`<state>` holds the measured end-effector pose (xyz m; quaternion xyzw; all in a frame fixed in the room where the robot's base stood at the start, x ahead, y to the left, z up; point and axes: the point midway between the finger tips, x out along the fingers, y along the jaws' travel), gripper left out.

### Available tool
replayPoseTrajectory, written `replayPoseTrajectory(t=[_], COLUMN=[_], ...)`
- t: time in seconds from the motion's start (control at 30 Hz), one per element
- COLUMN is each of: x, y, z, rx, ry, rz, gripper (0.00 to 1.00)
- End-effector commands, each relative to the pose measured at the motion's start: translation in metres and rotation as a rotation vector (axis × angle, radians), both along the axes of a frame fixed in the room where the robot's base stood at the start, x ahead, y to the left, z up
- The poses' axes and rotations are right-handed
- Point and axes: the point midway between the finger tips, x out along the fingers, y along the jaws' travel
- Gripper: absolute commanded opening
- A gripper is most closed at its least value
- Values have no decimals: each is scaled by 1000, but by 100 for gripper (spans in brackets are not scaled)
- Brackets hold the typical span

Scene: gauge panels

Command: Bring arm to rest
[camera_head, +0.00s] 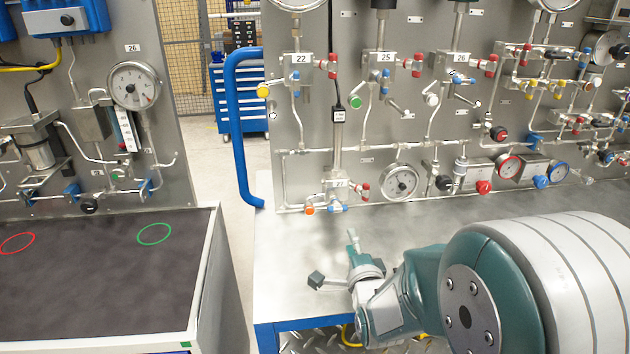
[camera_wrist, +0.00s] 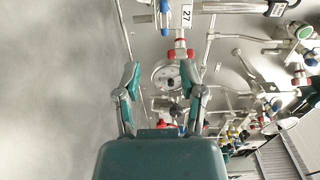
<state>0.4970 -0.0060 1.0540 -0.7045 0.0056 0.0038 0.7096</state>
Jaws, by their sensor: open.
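My green and grey arm (camera_head: 425,280) reaches in from the right in the head view, low over the metal bench top. My gripper (camera_head: 334,259) is above the left part of the bench, in front of the right panel. Its fingers are spread apart with nothing between them. In the wrist view my gripper (camera_wrist: 164,76) is open, and a round gauge (camera_wrist: 172,76) shows beyond the gap between the fingers. Whether any part of the arm touches the bench is not clear.
The right panel (camera_head: 430,135) carries valves, pipes and gauges behind the bench (camera_head: 300,245). A blue handle (camera_head: 240,130) stands at its left edge. A dark-topped cabinet (camera_head: 90,280) is at left, across a gap. A blue tool cabinet (camera_head: 241,100) stands farther back.

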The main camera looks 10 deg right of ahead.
Motion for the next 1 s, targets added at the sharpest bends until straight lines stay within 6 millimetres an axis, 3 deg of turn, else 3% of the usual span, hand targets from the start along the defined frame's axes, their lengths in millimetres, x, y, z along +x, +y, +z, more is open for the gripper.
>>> replayPoseTrajectory(t=[0.23,0.47,0.77,1.0], x=[-11,-43,-111,-184], y=[1,2,4,5], z=[14,26,38,47], rx=[-238,-559,-950,-1228], ry=[151,364,608,755], rz=[19,107,334,602], gripper=[51,51,51,51])
